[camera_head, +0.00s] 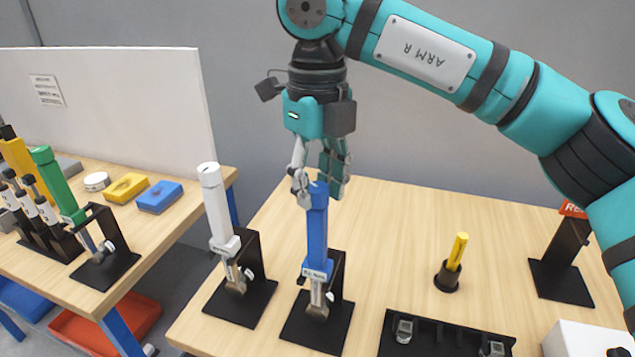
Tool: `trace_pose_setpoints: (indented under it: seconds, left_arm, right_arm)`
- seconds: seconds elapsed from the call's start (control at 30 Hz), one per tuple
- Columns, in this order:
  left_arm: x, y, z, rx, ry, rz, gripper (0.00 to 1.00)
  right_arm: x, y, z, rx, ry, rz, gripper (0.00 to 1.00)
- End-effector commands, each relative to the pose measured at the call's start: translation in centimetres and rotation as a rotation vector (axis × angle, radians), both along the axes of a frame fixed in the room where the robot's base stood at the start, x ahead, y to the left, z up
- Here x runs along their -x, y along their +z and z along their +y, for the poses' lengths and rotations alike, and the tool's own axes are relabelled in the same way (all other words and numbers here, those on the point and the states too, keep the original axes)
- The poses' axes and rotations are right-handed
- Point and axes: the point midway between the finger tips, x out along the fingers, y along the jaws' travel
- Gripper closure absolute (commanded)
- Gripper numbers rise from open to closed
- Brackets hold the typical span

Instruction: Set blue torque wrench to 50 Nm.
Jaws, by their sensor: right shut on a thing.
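The blue torque wrench (317,232) stands upright in a black stand (319,325) on the right-hand table. Its blue handle points up and its metal head sits low at the stand. My right gripper (319,188) comes down from above and is shut on the top end of the blue handle. The fingers hide part of the handle's top. The setting on the wrench is too small to read. My left gripper is not in view.
A white wrench (217,210) stands close by on the left in its own stand. A yellow tool (457,252) stands in a holder on the right, behind a black tray (440,340). A green wrench (58,185) is on the left table (150,235). The table's back middle is clear.

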Motion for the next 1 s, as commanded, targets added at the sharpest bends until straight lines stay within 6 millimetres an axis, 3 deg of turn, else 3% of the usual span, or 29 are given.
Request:
trace_pose_setpoints:
  seconds: [0.13,0.17,0.3,0.67,0.77,1.0]
  left_arm:
    - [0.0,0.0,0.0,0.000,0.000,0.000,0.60]
    - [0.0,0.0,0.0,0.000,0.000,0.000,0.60]
    - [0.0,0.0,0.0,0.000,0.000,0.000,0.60]
    - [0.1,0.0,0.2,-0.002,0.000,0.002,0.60]
    - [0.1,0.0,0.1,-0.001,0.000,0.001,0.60]
    - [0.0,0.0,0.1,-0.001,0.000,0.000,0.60]
  right_arm:
    - [0.0,0.1,0.0,-0.001,0.002,-0.001,1.00]
    - [0.0,0.1,0.0,-0.001,0.002,-0.001,0.65]
    - [0.0,0.0,0.0,-0.001,0.002,-0.001,0.47]
    - [0.0,0.5,0.0,-0.001,0.002,-0.001,0.46]
    - [0.0,1.9,0.0,-0.001,0.001,-0.003,0.46]
    - [0.0,7.0,0.1,-0.001,-0.001,-0.004,0.46]
